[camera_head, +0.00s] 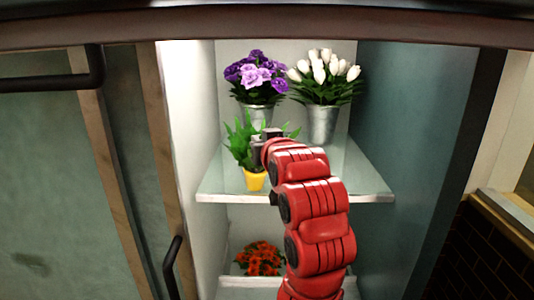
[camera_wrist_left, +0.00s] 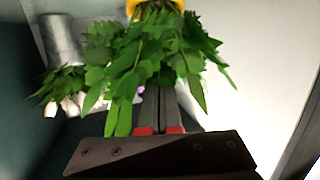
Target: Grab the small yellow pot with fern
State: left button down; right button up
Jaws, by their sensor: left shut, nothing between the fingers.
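The small yellow pot (camera_head: 255,181) stands upright near the front edge of the upper shelf, with the green fern (camera_head: 243,146) rising from it. My left gripper (camera_head: 270,134) is beside the upper fern leaves, to their right, above the pot's level. In the left wrist view, which is upside down, the yellow pot (camera_wrist_left: 157,4) is cut off by the top edge. The fern (camera_wrist_left: 150,50) hangs across the picture and its leaves hide the fingertips of my left gripper (camera_wrist_left: 159,100). The fingers are together and hold nothing. My right gripper is not seen.
Behind the pot on the glass shelf (camera_head: 212,186) stand a metal bucket of purple flowers (camera_head: 256,74) and a metal bucket (camera_head: 322,124) of white tulips (camera_head: 322,68). Orange-red flowers (camera_head: 260,260) sit on the lower shelf. Cabinet walls close in on both sides.

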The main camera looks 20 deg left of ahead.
pick_arm(q)
jog(key=shift+s+d+f+b, duration=0.15)
jog(key=shift+s+b, duration=0.15)
jog(key=b+v, duration=0.3)
jog(key=v, duration=0.8)
jog(key=shift+s+f, duration=0.35)
jog(key=shift+s, duration=0.15)
jog(key=c, duration=1.6)
grip_release()
